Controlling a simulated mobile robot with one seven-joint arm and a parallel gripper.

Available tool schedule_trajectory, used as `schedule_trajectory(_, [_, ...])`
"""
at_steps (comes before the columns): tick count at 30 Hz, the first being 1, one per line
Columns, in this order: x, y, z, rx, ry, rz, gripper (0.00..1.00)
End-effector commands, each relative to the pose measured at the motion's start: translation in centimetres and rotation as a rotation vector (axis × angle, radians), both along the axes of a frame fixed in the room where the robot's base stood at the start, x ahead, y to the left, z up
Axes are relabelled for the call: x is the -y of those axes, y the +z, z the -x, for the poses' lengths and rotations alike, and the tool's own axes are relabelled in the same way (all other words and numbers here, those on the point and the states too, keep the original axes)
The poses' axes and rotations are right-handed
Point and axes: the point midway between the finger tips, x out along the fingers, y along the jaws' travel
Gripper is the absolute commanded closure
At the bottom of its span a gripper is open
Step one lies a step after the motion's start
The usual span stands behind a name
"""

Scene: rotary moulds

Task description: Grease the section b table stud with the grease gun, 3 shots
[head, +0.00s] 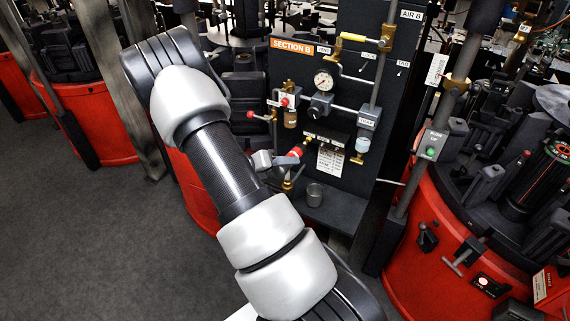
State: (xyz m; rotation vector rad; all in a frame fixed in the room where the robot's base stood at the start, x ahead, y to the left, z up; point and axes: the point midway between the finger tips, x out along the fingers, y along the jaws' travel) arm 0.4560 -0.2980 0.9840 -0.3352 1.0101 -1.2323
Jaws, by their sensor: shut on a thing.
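My own arm (230,165) crosses the middle of the view from the lower right up to the upper left and bends at its elbow. I cannot pick out the grease gun or the table stud. The dark panel marked SECTION B (300,46) stands behind the arm. Grey parts with a red end (294,153) show beside the arm, low on the panel; I cannot tell what they are.
The panel carries a pressure gauge (323,80), pipes and a yellow-handled valve (353,37). A metal cup (314,194) sits on its lower shelf (335,212). Red round machine bases stand at left (100,125) and right (415,265). Grey floor (90,240) is clear at lower left.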

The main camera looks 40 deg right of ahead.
Motion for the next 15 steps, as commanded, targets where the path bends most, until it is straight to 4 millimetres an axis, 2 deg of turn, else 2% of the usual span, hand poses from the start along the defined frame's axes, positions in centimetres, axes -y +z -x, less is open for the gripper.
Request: schedule_trajectory(15, [-0.85, 0.12, 0.3, 0.002, 0.0, 0.002, 1.0])
